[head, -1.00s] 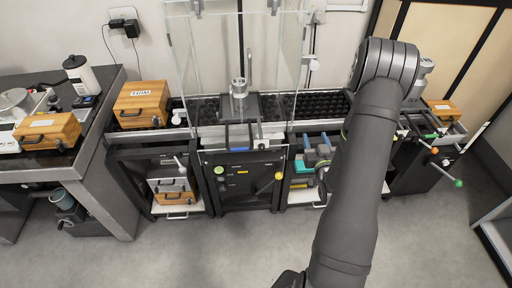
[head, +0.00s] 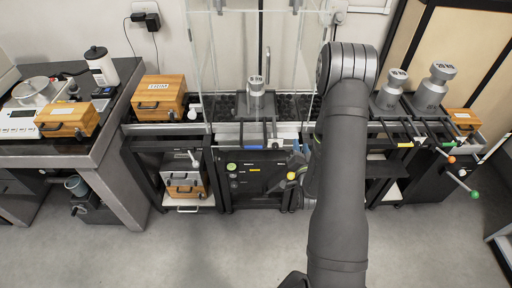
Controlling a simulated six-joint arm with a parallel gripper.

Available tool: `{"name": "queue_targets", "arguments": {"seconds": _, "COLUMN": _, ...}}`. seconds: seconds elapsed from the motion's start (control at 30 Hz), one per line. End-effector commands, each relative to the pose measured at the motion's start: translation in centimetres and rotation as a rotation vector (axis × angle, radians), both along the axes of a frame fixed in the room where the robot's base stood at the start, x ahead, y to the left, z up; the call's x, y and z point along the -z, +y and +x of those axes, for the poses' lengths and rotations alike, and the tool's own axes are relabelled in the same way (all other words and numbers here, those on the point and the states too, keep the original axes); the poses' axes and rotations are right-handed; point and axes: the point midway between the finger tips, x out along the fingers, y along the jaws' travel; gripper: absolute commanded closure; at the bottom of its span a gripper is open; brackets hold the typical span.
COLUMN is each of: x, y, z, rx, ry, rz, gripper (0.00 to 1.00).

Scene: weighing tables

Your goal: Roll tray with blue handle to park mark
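The blue handle (head: 252,148) shows at the front of dark rods below the clear enclosure. The rods reach back towards a grey tray (head: 269,104), which bears a steel weight (head: 256,84) upright. The tray stands at the front of a dark roller bed (head: 226,106). My gripper is almost wholly hidden behind my forearm. Only a small grey-blue part (head: 299,155) shows at the forearm's left edge, right of the blue handle and apart from it. Whether it is open or shut is hidden. I cannot make out a park mark.
Coloured knobs stick out at the front right. A wooden box (head: 160,97) stands left of the enclosure (head: 203,60). The floor in front is clear.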

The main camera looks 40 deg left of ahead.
Motion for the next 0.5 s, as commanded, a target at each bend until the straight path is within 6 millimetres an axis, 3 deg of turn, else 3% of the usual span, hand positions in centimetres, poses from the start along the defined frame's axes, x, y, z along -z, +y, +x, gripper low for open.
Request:
{"name": "queue_targets", "arguments": {"seconds": 0.03, "x": 0.8, "y": 1.3, "z": -1.7, "rx": -0.005, "ry": 0.075, "rz": 0.050, "gripper": 0.71}}
{"name": "queue_targets", "arguments": {"seconds": 0.2, "x": 2.9, "y": 4.1, "z": -6.6, "rx": 0.026, "ry": 0.326, "rz": 0.234, "gripper": 0.71}}
{"name": "queue_targets", "arguments": {"seconds": 0.5, "x": 5.8, "y": 6.1, "z": -14.4, "rx": 0.105, "ry": 0.688, "rz": 0.515, "gripper": 0.71}}
